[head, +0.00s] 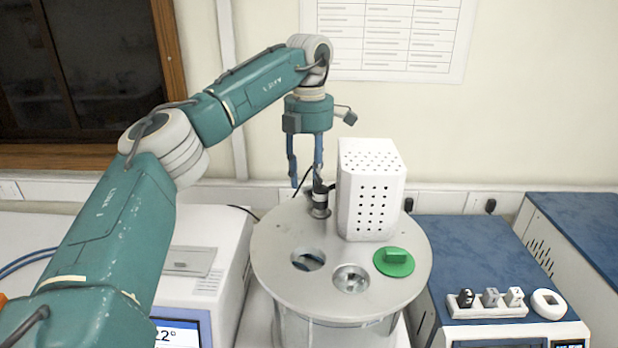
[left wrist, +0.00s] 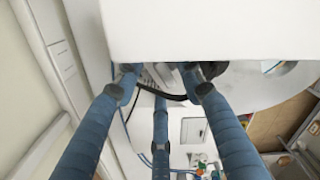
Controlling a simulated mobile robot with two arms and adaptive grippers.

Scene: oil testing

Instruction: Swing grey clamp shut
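A small dark and grey upright fitting (head: 320,196) stands near the back left of the round grey lid (head: 285,250) in the head view. It may hold the grey clamp, but I cannot make out the clamp's shape or how far it is swung. My left gripper (head: 305,180) points down just above and beside this fitting, left of the white perforated box (head: 370,190). Its blue fingers are spread apart, with nothing seen between them. In the left wrist view the fingers (left wrist: 160,80) are also apart, with their tips close to a white surface. My right gripper is out of view.
The lid has an open hole (head: 308,260), a metal-lined hole (head: 351,279) and a green plug (head: 394,262). A white machine with a screen (head: 180,332) stands left. Blue-topped equipment (head: 470,255) with small parts in a white holder (head: 490,310) stands right.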

